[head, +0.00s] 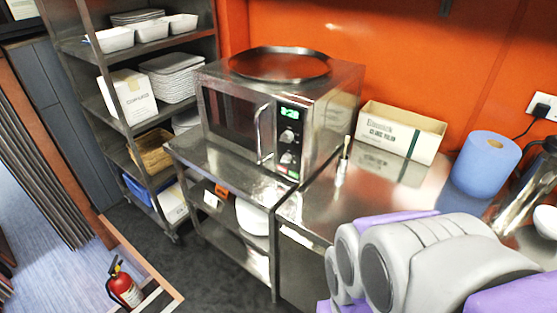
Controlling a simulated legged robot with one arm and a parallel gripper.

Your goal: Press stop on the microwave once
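The microwave (285,115) is a silver box on a metal shelf unit, left of the counter. Its door (232,120) is closed, with a vertical handle (263,135) at the right side of the door. The control panel (289,138) has a lit green display at the top, two round knobs below it, and small green and red marks near the bottom. I cannot read the labels. My arm, grey and purple, fills the lower right. No gripper fingers show in this view.
A round dark tray (281,65) lies on the microwave. On the counter (385,195) stand a cardboard box (400,132), a blue paper roll (486,164) and a small upright metal object (343,162). A shelf rack (110,90) with boxes and dishes stands left. A fire extinguisher (124,286) is lower left.

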